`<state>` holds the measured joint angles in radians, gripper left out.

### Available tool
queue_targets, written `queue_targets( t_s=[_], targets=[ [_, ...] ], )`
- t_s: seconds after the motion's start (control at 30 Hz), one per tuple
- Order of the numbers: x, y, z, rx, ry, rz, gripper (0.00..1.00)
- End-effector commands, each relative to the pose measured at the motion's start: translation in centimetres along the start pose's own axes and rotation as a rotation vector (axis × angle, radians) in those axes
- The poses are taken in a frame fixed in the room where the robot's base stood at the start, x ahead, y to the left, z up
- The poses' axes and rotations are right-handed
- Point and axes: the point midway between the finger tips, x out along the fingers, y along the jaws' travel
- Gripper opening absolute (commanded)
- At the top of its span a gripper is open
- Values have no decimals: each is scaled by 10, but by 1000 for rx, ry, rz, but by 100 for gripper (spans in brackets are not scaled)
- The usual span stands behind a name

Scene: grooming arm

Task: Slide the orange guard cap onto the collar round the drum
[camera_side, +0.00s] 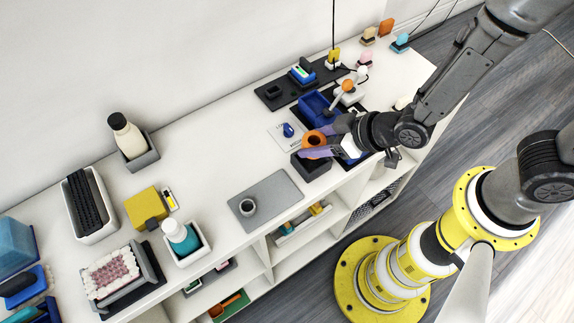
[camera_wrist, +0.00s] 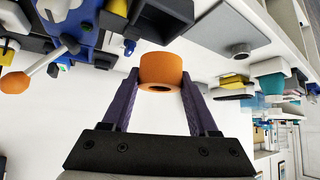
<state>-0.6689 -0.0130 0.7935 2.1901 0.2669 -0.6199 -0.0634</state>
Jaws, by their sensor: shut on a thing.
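The orange guard cap (camera_side: 314,138) is a short ring with a hole, held between the purple fingers of my gripper (camera_side: 318,148). It also shows between the fingers in the wrist view (camera_wrist: 161,70). A dark block (camera_side: 311,168) is just under and beside the cap; I cannot tell whether they touch. The drum (camera_wrist: 238,50) is right of the cap in the wrist view. Its collar is too small to make out clearly.
A blue bin (camera_side: 315,106) and an orange-tipped stick (camera_side: 346,88) stand behind my gripper. A white card with a blue piece (camera_side: 288,130) lies beside it. A yellow block (camera_side: 145,207) and a teal bottle (camera_side: 183,237) are further left. White tabletop between is clear.

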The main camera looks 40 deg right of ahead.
Motion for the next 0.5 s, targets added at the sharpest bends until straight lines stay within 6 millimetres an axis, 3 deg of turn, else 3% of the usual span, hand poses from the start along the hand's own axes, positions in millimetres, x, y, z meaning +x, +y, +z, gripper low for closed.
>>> queue_targets(
  t_s=[0.1, 0.2, 0.5],
  targets=[
    [-30, 36, 0, 116, 5, 114, 0],
    [-51, 58, 2, 194, 4, 192, 0],
    [-84, 90, -2, 314, 2, 312, 0]
  ],
)
